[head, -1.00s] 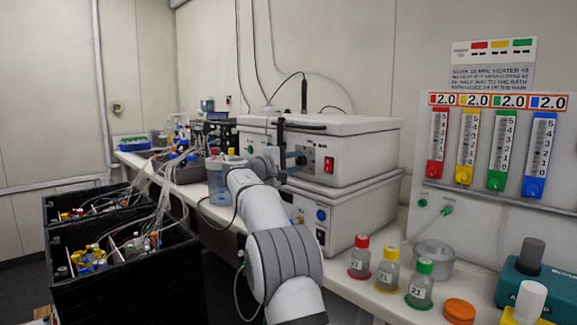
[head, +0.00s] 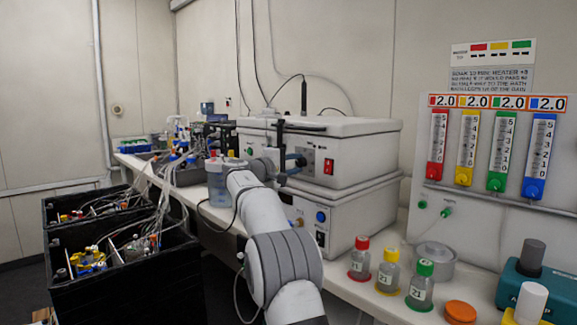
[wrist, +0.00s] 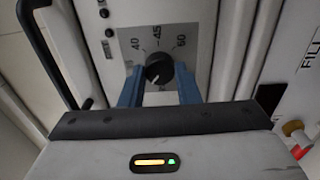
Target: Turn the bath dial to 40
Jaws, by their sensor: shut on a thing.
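The bath dial is a round black knob (wrist: 158,69) on a grey panel in the wrist view. Printed numbers 40, 45 and what looks like 60 curve around its far side. A pale mark shows on the knob's near, lower-left part. My gripper (wrist: 159,88) has a blue finger on each side of the knob and is shut on it. In the head view my gripper (head: 292,163) reaches the front of the upper white bath unit (head: 352,152), left of its red switch (head: 328,166). The knob is hidden there by the gripper.
A second white unit (head: 350,222) stands beneath the bath. Black bins (head: 130,265) with tubing stand at left.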

